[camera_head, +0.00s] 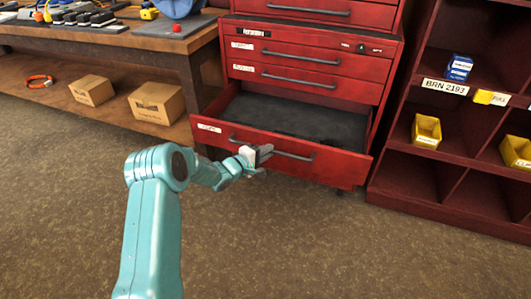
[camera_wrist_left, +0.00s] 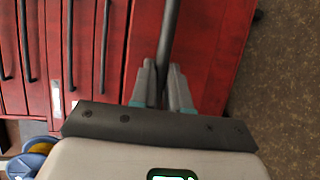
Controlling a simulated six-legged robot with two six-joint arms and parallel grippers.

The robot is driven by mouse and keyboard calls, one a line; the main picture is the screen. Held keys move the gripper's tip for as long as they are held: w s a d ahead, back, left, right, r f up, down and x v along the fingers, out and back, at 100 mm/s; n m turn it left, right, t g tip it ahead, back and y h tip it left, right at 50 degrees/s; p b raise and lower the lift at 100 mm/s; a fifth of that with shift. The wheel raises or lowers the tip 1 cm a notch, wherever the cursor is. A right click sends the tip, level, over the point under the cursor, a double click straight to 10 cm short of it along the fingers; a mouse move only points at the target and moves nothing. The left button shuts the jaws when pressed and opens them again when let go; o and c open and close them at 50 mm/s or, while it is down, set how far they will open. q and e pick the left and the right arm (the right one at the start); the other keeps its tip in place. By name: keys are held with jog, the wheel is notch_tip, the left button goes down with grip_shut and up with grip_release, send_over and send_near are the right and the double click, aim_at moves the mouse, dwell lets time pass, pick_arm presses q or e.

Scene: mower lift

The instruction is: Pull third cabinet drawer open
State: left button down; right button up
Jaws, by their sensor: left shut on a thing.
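The red tool cabinet (camera_head: 310,40) stands upright with several drawers, each with a long dark bar handle. The lowest visible drawer (camera_head: 345,172) is pulled out, and its dark, empty-looking inside shows. My left gripper (camera_head: 263,153) is at that drawer's handle (camera_head: 295,155), left of its middle. In the left wrist view the two fingers (camera_wrist_left: 163,85) stand on both sides of the bar (camera_wrist_left: 169,35), shut on it. The drawers above (camera_head: 300,78) are shut. My right gripper is in neither view.
A wooden workbench (camera_head: 110,38) stands at the left, with two cardboard boxes (camera_head: 157,102) on its lower shelf. A dark red shelf unit (camera_head: 400,165) with yellow bins (camera_head: 426,130) stands close on the right. The brown floor (camera_head: 260,245) before the drawer is clear.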

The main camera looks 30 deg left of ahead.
pick_arm(q)
jog(key=shift+a, duration=0.1)
jog(key=c, duration=1.1)
grip_release()
jog(key=p+v, duration=0.3)
jog(key=v, duration=1.3)
jog(key=shift+r, duration=0.1)
